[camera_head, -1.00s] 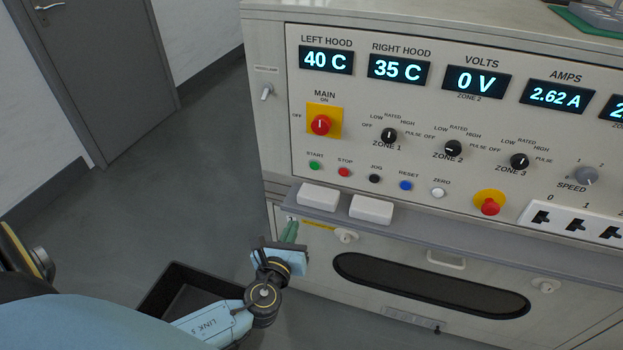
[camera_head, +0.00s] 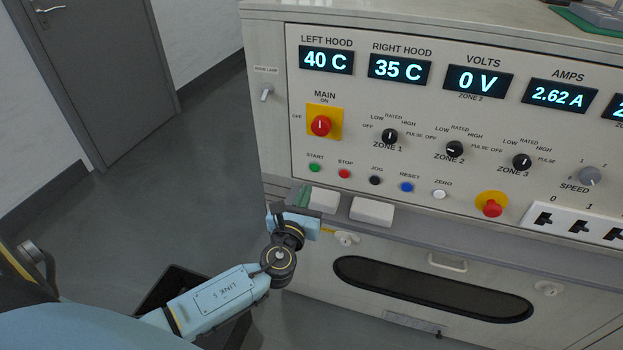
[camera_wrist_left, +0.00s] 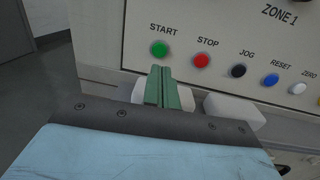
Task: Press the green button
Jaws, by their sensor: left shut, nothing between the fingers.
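The green START button (camera_head: 314,167) is at the left end of the button row on the panel. It also shows in the left wrist view (camera_wrist_left: 159,49), just above the fingertips. My left gripper (camera_head: 304,192) is shut and empty, its green fingers together. It is below the green button, in front of the left white block, and apart from the button. In the left wrist view the shut fingertips (camera_wrist_left: 161,70) point up toward the panel, slightly below the green button. My right gripper is not in view.
The red STOP button (camera_head: 345,173) is just right of the green one, followed by JOG, RESET and ZERO. Two white blocks (camera_head: 372,211) stick out on the ledge below. The red main switch (camera_head: 320,126) is above. A dark bin (camera_head: 170,285) stands on the floor.

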